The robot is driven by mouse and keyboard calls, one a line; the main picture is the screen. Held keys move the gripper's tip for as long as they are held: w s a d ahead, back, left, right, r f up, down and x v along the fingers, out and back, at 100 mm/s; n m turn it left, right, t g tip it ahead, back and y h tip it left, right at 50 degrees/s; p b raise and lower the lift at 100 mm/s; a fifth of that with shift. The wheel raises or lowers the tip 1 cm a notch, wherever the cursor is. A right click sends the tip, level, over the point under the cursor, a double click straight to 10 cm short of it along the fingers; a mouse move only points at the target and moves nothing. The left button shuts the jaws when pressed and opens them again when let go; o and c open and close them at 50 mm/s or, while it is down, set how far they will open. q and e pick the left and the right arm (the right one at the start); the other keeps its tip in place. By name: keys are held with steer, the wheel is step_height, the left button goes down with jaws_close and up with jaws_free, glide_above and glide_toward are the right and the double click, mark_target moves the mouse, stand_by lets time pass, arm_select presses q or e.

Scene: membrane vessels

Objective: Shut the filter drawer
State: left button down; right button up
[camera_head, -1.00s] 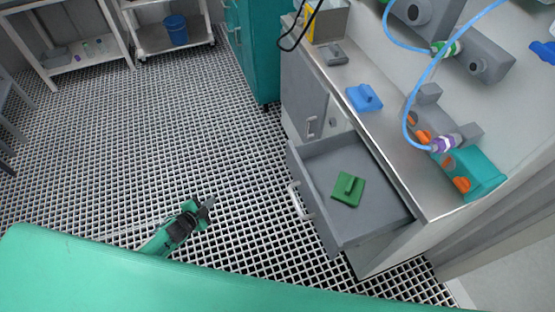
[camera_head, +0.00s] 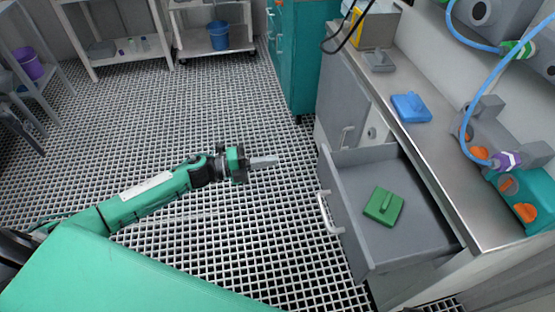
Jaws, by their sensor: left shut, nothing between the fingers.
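The grey filter drawer (camera_head: 352,215) stands pulled out of the bench at the right. A white bar handle (camera_head: 329,213) is on its front. A green block with a raised grip (camera_head: 384,206) lies inside on the drawer floor. My left gripper (camera_head: 272,161) is shut and empty, reaching in from the left over the grid floor. It is left of the drawer front, apart from it and from the handle. My right gripper is not in view.
The bench top (camera_head: 440,165) above the drawer holds a blue block (camera_head: 410,107), a grey block (camera_head: 379,61) and devices with blue hoses. A closed cabinet door (camera_head: 343,100) is beyond the drawer. A teal cabinet (camera_head: 308,60) stands behind. The grid floor left of the drawer is clear.

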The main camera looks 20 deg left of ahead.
mark_target(320, 154)
arm_select(q)
steer(key=x, duration=1.2)
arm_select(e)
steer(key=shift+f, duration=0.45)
arm_select(q)
steer(key=shift+d, duration=0.1)
